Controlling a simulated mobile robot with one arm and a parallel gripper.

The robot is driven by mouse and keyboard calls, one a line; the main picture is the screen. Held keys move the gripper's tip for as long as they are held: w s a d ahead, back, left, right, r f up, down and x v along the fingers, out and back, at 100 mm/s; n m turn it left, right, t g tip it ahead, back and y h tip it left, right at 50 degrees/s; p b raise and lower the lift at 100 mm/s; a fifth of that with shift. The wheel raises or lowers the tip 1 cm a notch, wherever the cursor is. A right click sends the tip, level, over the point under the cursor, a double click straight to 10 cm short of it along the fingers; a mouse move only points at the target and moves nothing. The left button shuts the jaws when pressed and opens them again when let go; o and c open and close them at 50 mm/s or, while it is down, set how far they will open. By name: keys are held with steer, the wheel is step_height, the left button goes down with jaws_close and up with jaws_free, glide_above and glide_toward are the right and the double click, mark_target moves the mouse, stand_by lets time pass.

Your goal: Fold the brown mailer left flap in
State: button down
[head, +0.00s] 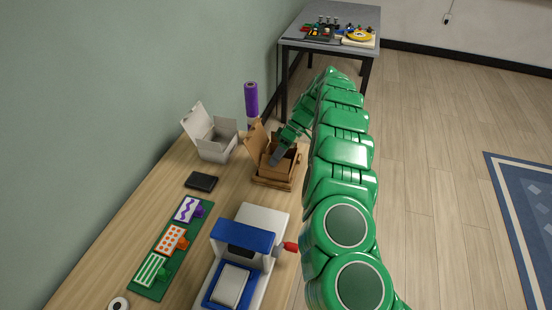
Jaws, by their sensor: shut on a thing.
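The brown mailer (271,178) is an open cardboard box near the right edge of the wooden bench. A tall panel of it (257,138) stands up at the back left. My green arm reaches in from the right, and my gripper (275,160), with grey fingers, points down at the mailer's opening. The fingers are shut on part of the brown mailer. Which flap is between them is too small to tell, and the arm and fingers hide part of the box's inside and right side.
A white open box (215,147) stands left of the mailer and a purple roll (251,98) behind it. A dark flat item (201,182), a green board with stamps (157,272) and a blue-and-white press (243,240) lie nearer. A grey table (335,48) is farther off.

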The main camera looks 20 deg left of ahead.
stand_by(0.4)
steer(key=c, duration=1.4)
jaws_free()
steer(key=shift+o, duration=0.2)
step_height(320, 180, up, 3)
steer(key=shift+r, duration=0.2)
steer(key=s+d+r, duration=0.7)
steer(key=s+r, duration=0.2)
steer(key=s, duration=0.3)
steer(key=shift+r, duration=0.3)
